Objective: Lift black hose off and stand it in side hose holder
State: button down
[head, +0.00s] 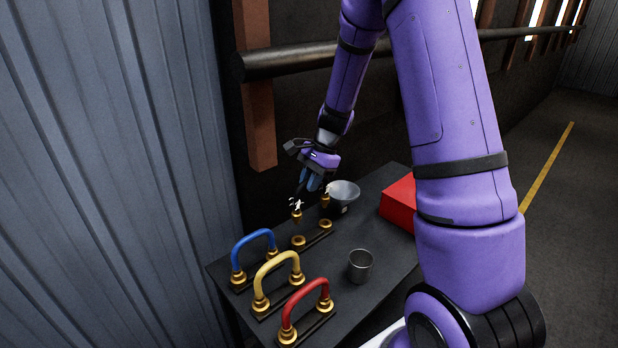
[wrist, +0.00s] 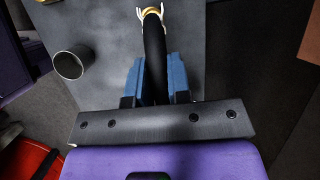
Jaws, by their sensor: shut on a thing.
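My gripper (head: 312,184) is shut on the black hose, with its blue fingers on either side of the hose (wrist: 154,48) in the wrist view. The hose is held above the back base plate (head: 312,234), whose two brass sockets show empty. Two brass hose ends (head: 297,215) hang apart from the sockets, with white prongs by them. Most of the hose is hidden by my gripper in the head view. A grey bowl-shaped container (head: 345,193) stands just right of the hose, and a metal cup (head: 360,266) stands nearer. I cannot tell which is the side hose holder.
Blue (head: 253,238), yellow (head: 277,262) and red (head: 308,294) hoses arch upright on their base plates at the table's (head: 385,285) left and front. A red box (head: 398,199) sits at the right. A dark wall with a rail (head: 300,60) stands behind.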

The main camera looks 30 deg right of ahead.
notch_tip(320, 180, down, 4)
jog(key=shift+f, duration=0.1)
dwell(0.5)
jog(key=shift+s+f, duration=0.15)
jog(key=shift+s, duration=0.25)
dwell(1.3)
jog(key=shift+f, duration=0.15)
dwell(0.3)
jog(key=shift+f, duration=1.45)
jog(key=c, duration=1)
grip_release()
jog(key=shift+d, duration=0.1)
